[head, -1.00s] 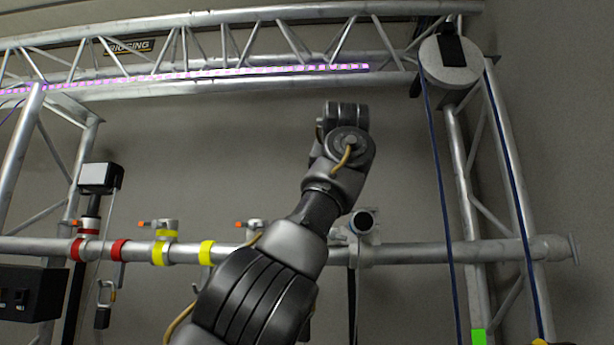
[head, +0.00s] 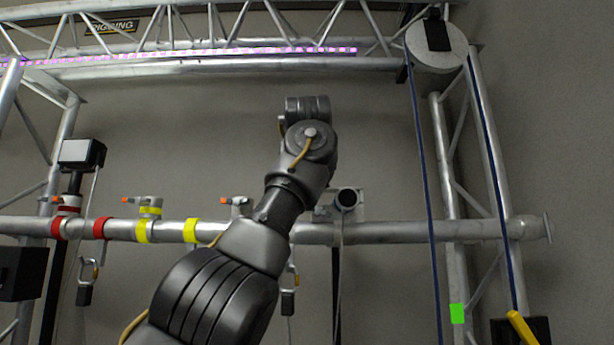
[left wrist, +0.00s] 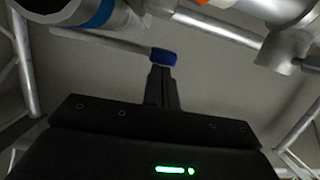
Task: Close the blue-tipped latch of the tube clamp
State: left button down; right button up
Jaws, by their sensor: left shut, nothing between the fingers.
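In the left wrist view, my left gripper (left wrist: 162,88) is shut and empty, its narrow fingers pointing up the picture. The blue tip (left wrist: 163,57) of a grey latch lever (left wrist: 105,41) appears right at the fingertips. I cannot tell whether they touch. The lever runs up-left from the tip, below a tube with a blue band (left wrist: 95,12). The clamp body is not clearly shown. In the head view my left arm stands in the middle, and its gripper and the blue tip are hidden. My right gripper is not in view.
A horizontal truss tube (head: 390,232) carries orange-tipped clamps, red bands (head: 101,228) and yellow bands (head: 191,231). A dark-faced cylinder (head: 345,199) sits beside my arm. Blue ropes hang from a round pulley (head: 436,60) at right. In the wrist view, another metal fitting (left wrist: 283,48) is upper right.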

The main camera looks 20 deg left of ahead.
pick_arm(q)
jog(key=shift+r, duration=0.1)
jog(key=s+d+r, duration=0.3)
jog(key=s+r, duration=0.3)
jog(key=s, duration=0.3)
jog(key=shift+d, duration=0.35)
jog(key=shift+d+r, duration=0.1)
